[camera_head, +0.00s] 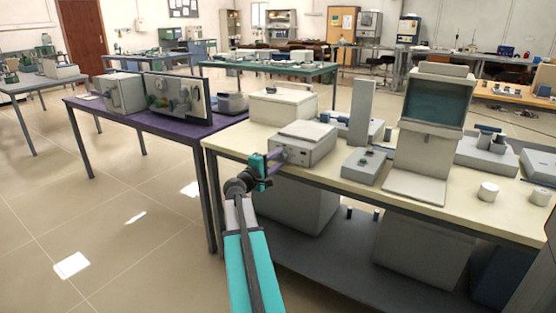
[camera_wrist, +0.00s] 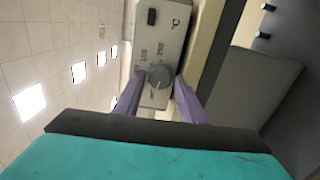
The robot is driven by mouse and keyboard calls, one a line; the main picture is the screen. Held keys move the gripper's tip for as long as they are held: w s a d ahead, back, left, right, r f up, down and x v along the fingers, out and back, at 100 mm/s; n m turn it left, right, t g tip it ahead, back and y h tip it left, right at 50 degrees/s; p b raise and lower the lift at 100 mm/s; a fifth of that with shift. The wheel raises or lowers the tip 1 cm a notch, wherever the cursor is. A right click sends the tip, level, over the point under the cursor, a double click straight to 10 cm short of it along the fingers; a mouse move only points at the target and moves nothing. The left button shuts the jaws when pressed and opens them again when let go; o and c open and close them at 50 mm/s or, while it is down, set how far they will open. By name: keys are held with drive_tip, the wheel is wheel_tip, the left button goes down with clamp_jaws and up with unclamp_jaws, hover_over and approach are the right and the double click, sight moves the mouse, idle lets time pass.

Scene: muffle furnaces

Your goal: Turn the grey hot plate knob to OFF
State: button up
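The hot plate (camera_head: 311,143) is a pale box with a flat top, standing at the front left of the cream bench. In the wrist view its front panel (camera_wrist: 178,40) fills the top middle, with a round grey knob (camera_wrist: 159,77), a dark switch and small printed labels I cannot read surely. The knob's exact setting is unclear. My gripper (camera_head: 277,160) is at the panel's left end in the head view. In the wrist view my gripper (camera_wrist: 160,80) is open, its two purple fingers on either side of the knob with narrow gaps, not visibly closed on it.
On the cream bench (camera_head: 235,143), a white box (camera_head: 283,105) stands behind the hot plate and a small grey device (camera_head: 364,166) to its right. A tall unit with a dark window (camera_head: 436,97) stands farther right. A purple table (camera_head: 166,128) is at left. The floor at front left is clear.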

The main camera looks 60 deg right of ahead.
drive_tip(key=a, duration=1.3)
drive_tip(key=shift+p, duration=0.4)
